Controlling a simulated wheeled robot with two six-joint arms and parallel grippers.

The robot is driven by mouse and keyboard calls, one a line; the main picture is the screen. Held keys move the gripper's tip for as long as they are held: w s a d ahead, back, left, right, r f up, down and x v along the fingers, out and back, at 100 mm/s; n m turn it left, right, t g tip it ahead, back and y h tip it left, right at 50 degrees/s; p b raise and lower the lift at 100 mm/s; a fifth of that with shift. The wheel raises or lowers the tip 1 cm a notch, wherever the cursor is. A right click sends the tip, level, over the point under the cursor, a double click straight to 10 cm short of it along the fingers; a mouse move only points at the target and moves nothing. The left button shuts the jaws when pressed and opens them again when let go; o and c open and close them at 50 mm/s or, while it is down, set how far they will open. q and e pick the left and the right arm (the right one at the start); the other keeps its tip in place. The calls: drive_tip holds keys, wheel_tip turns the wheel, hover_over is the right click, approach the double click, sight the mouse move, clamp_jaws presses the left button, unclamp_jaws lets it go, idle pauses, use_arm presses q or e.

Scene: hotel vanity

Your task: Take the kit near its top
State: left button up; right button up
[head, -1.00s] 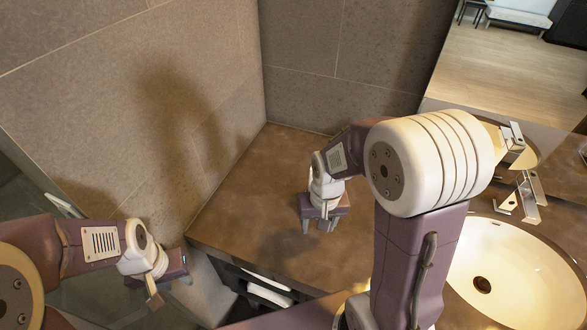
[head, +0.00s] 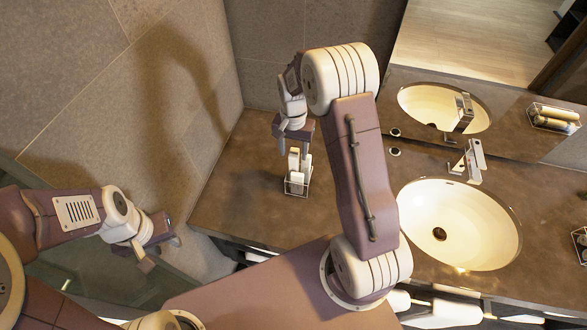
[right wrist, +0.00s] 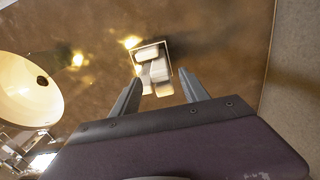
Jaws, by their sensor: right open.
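The kit is a small wire caddy (head: 297,188) holding white bottles or tubes, standing upright on the brown counter. In the right wrist view the kit (right wrist: 152,66) lies beyond and between the two fingertips. My right gripper (head: 291,146) is open and empty, pointing down just above the kit; it also shows in the right wrist view (right wrist: 158,83). No contact with the kit is visible. My left gripper (head: 162,251) hangs off to the left, away from the counter, its fingers apart with nothing between them.
The white sink (head: 460,222) and its tap (head: 472,160) lie right of the kit. Another wire tray (head: 580,246) is at the right edge. Tiled wall (head: 205,120) bounds the counter on the left, a mirror (head: 490,55) behind. Counter (head: 235,195) left of the kit is bare.

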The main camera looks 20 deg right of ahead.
sight(293, 165)
wheel_tip(293, 165, down, 2)
drive_tip(key=shift+w+a, duration=0.1)
drive_tip(key=shift+w, duration=0.05)
drive_tip(key=f+p, duration=0.1)
drive_tip(key=f, duration=0.2)
drive_tip(key=f+p, duration=0.1)
drive_tip(key=shift+s+f+p, duration=0.35)
drive_tip(key=shift+w+f, duration=0.15)
drive_tip(key=shift+f, duration=0.05)
clamp_jaws()
